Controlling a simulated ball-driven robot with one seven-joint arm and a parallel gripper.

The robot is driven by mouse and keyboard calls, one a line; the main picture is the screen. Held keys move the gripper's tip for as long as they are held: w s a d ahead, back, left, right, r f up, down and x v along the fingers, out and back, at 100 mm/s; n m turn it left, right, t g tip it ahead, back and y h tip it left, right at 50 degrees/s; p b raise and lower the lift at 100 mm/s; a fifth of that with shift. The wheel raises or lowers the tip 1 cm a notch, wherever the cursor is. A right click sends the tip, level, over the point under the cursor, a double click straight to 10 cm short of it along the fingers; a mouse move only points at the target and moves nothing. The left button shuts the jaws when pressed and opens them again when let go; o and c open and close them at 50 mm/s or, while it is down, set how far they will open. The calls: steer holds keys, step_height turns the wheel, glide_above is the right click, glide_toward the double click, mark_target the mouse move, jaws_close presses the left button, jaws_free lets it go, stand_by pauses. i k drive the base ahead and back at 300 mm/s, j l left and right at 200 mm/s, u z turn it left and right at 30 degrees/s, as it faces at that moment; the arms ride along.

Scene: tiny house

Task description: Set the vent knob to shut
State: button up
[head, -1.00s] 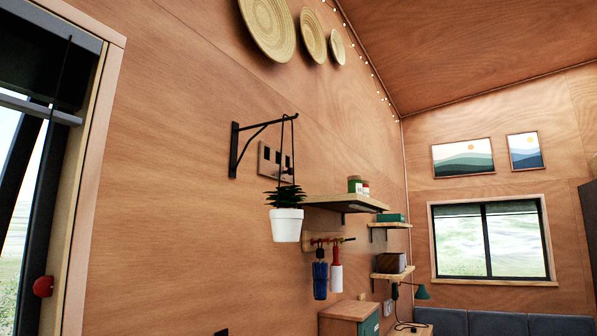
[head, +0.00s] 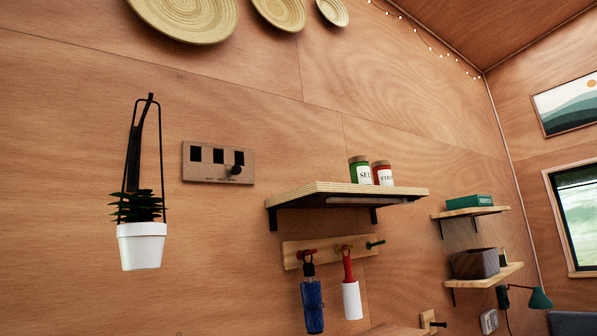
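A wooden wall panel (head: 190,170) with several dark square windows in a row is fixed to the wood wall, left of centre. A small round black knob (head: 235,171) sits at the lower right of this panel, below the right-hand window. Small lettering runs along the panel's lower edge, too small to read surely. My gripper is not in view, and nothing of it shows near the knob.
A white plant pot (head: 142,246) hangs from a black bracket (head: 134,145) left of the panel. A shelf (head: 345,190) with two jars juts out on the right. Below it, a peg rail (head: 325,251) holds a blue umbrella (head: 312,305) and a lint roller (head: 351,298).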

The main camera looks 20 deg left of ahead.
mark_target(236, 169)
steer(key=i+l, duration=0.15)
steer(key=i, duration=0.4)
steer(key=i+l, duration=0.1)
steer(key=i, duration=0.45)
